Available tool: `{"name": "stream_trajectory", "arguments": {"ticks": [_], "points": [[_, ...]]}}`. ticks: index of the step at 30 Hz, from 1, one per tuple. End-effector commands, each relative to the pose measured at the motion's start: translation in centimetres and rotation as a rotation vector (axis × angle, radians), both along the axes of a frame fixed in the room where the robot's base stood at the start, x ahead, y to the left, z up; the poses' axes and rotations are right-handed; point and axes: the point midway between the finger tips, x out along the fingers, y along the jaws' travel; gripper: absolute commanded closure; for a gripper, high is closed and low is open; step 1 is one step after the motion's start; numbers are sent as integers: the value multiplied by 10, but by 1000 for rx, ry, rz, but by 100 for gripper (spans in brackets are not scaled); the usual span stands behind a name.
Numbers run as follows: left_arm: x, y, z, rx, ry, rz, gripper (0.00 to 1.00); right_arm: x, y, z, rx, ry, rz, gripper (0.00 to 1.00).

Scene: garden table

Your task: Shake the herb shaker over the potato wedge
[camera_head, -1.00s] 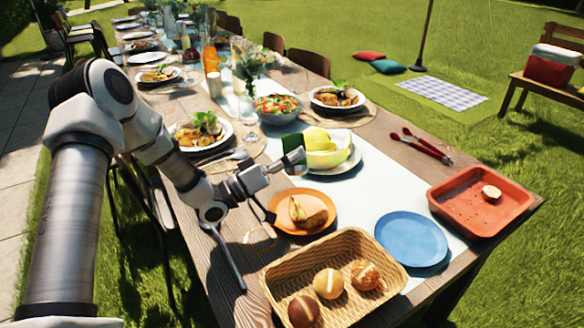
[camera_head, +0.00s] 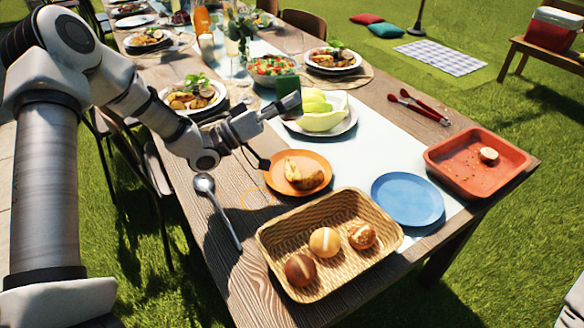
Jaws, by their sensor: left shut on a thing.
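The potato wedge (camera_head: 307,179) lies on a small orange plate (camera_head: 277,182) near the middle of the table. My left gripper (camera_head: 284,106) reaches in from the left, above and behind the plate in the picture. It is shut on a dark green thing that looks like the herb shaker (camera_head: 286,87); the gripper hides its lower part. The shaker looks upright and apart from the wedge. My right gripper is out of view.
A bread basket (camera_head: 262,238), a blue plate (camera_head: 408,200) and a red tray (camera_head: 440,160) stand in front and right. A spoon (camera_head: 222,212) lies left. A plate of melon (camera_head: 325,121) is close behind the gripper. Red tongs (camera_head: 420,106) lie right of it.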

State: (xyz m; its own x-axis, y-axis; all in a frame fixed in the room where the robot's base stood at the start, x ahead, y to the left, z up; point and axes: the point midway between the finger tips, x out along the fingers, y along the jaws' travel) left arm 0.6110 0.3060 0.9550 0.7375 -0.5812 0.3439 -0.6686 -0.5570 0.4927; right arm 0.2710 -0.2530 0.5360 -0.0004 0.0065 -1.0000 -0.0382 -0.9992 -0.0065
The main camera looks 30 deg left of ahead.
Motion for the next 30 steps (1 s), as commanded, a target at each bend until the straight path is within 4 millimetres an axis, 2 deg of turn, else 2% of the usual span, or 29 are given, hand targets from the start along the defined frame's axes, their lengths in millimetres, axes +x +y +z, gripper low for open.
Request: {"name": "stream_trajectory", "arguments": {"ticks": [1,2,4,12,13,15,16,17,18,19,20,22,23,24,26,30], "points": [[-1,-2,-44,4,32,-4,87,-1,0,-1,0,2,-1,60],[-1,-2,-48,4,25,-4,87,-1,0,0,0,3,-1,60],[-1,-1,-42,1,14,-2,87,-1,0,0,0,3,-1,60],[-1,-1,-42,1,15,-2,87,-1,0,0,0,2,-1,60],[-1,-1,-38,1,13,-2,87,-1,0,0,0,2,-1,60],[-1,-1,5,-1,2,-1,87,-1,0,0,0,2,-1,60],[-1,-1,9,-1,7,-1,87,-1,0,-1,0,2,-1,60],[-1,-1,-3,2,20,-2,87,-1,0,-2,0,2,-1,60],[-1,-2,-34,4,31,-5,87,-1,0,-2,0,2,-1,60],[-1,-2,-47,4,29,-5,87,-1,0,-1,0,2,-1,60],[-1,-1,-46,3,22,-3,87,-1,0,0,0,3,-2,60],[-1,0,1,-2,0,-1,87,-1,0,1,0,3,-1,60],[-1,0,10,-1,3,-1,87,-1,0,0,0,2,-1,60],[-1,-1,-3,2,20,-2,87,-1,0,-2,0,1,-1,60],[-1,-2,-44,4,32,-4,87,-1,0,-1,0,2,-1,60],[-1,-1,-42,1,14,-2,87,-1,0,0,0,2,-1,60]]}}
